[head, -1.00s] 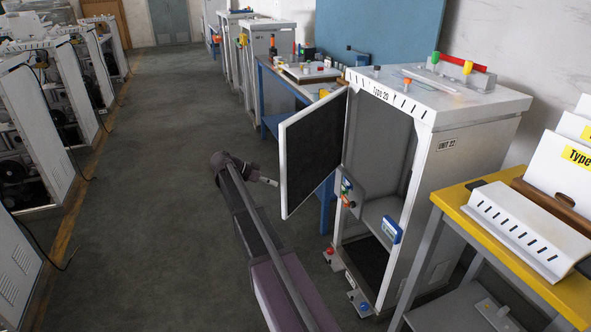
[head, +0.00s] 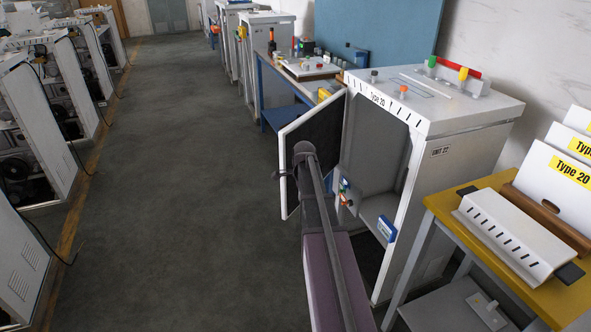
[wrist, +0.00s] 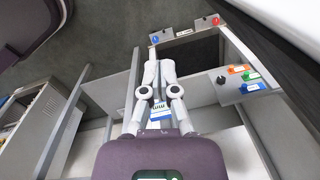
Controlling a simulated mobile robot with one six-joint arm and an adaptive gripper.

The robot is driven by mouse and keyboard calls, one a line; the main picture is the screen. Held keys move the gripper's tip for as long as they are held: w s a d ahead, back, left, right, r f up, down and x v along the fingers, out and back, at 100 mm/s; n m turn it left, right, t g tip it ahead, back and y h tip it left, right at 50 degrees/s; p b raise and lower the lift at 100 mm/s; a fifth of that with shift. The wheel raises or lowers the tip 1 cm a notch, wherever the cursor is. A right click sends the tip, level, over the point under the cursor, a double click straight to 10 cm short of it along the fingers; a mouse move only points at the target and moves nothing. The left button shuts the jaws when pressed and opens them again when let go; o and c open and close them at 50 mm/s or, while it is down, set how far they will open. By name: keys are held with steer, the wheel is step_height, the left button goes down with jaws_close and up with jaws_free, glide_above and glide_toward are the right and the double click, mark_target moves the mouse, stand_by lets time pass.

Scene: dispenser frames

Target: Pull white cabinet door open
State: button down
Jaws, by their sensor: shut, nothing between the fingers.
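The white cabinet (head: 465,165) stands at the right of the head view, marked Type 20. Its door (head: 324,112), a white-rimmed panel with a dark inner face, stands well open, swung out to the left.
A blue and white box (head: 387,228) sits at the cabinet opening. Green, orange and blue blocks (wrist: 244,77) show on a grey panel in the wrist view. A yellow-topped table (head: 440,202) stands close at the right. The aisle floor (head: 180,200) at left is clear.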

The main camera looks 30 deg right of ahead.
steer(key=s+d+r+m+t+y+p, duration=0.1)
steer(key=d+r+m+t+p, duration=0.1)
steer(key=d+r+m+t, duration=0.1)
steer(key=s+d+r+m+t+y+p, duration=0.2)
steer(key=d+r+m+t+p, duration=0.1)
steer(key=r, duration=0.5)
steer(key=shift+s+d+r+m+t+y, duration=0.2)
steer(key=shift+d+m+t+y, duration=0.1)
steer(key=shift+m+t, duration=0.55)
steer(key=shift+a+f, duration=0.1)
steer(key=shift+f, duration=0.1)
steer(key=b, duration=0.7)
glide_toward(291, 176)
steer(key=x, duration=0.6)
steer(key=shift+s+f, duration=0.35)
steer(key=shift+f, duration=0.05)
steer(key=shift+w+a, duration=0.25)
steer(key=shift+w, duration=0.3)
steer(key=shift+w+m, duration=0.15)
steer(key=shift+m, duration=0.1)
